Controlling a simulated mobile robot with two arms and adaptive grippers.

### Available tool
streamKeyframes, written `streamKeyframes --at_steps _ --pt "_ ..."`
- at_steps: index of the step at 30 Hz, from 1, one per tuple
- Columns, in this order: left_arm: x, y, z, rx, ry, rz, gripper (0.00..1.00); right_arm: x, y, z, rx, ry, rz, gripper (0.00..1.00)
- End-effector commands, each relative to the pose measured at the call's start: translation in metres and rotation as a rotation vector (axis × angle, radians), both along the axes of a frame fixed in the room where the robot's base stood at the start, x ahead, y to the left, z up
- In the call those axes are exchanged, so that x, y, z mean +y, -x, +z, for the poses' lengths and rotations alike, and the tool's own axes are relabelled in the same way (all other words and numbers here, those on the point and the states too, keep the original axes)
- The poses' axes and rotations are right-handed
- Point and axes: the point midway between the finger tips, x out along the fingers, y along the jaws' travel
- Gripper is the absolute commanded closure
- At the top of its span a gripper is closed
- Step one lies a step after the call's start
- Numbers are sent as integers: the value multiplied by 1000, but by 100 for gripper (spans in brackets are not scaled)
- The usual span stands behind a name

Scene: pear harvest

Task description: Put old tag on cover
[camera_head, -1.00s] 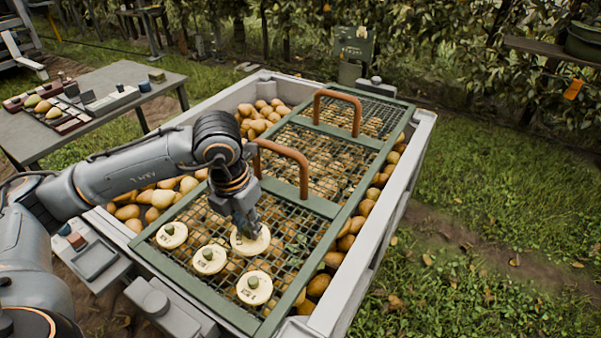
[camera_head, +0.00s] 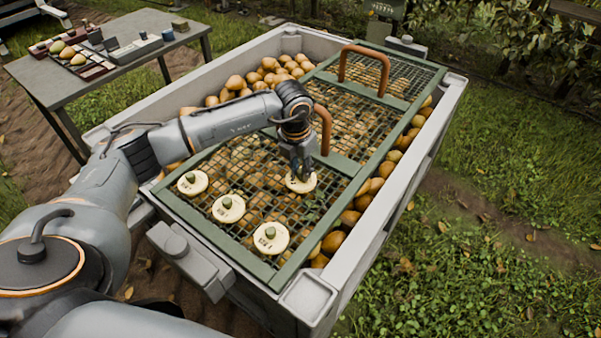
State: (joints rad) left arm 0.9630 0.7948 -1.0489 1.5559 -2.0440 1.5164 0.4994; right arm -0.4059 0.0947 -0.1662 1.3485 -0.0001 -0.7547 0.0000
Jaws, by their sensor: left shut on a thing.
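The cover (camera_head: 258,267) is a green-framed wire mesh with two brown handles, lying over a large grey crate of pears. My left gripper (camera_head: 300,176) is shut on a round cream tag (camera_head: 302,185), at the mesh near the front handle. The gripper partly hides this tag; whether it touches the mesh is hard to tell. Three more cream tags with green knobs lie on the cover: one at left (camera_head: 192,182), one in the middle (camera_head: 228,208) and one near the front (camera_head: 270,237). Which tag is the old one cannot be told. My right gripper is not in view.
The grey crate (camera_head: 375,235) has a raised rim around the cover. A grey table (camera_head: 130,92) at the back left holds pears in a tray, boxes and a small cup. Grass lies free to the right.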

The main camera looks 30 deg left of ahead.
Motion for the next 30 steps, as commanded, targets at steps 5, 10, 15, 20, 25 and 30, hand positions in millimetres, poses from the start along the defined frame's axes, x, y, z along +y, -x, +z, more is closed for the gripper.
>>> streamKeyframes --at_steps 5,10,15,20,25,30 --pt "0 0 -18 0 1 0 100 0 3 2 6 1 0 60" --pt "0 0 -17 0 1 1 100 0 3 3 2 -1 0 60" --pt "0 0 -20 0 1 1 100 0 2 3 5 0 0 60" --pt "0 0 -20 0 1 1 57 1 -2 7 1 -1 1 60" --pt "0 0 -20 0 1 1 54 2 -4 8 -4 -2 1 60" --pt "0 0 -19 0 1 1 54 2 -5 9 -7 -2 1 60"
